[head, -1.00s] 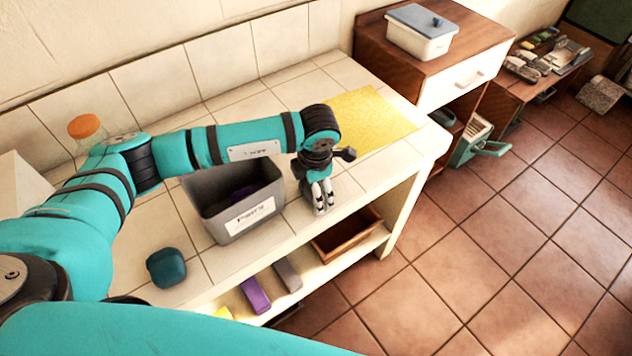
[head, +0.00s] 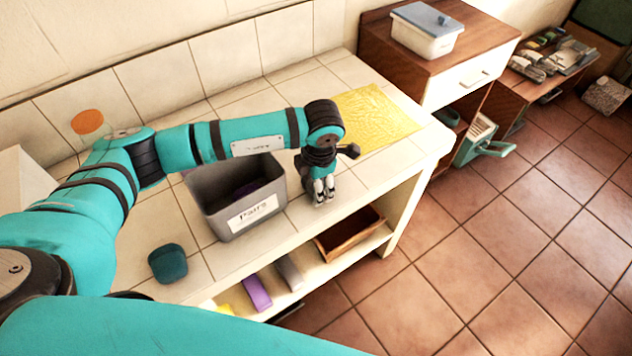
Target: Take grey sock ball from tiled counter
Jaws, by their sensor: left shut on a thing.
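My left gripper (head: 322,197) points down over the tiled counter (head: 345,196), near its front edge and just right of the grey bin. Its fingers are shut on a small grey thing, which I take to be the grey sock ball. The fingers hide most of it, and I cannot tell whether it touches the tiles. No other grey ball shows on the counter. My right gripper is out of view.
The grey labelled bin (head: 250,218) holds something purple. A teal ball (head: 167,263) lies at the front left and a yellow cloth (head: 372,118) at the right. An orange-topped object (head: 88,121) stands behind my arm. The shelf below holds a wooden box (head: 350,232).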

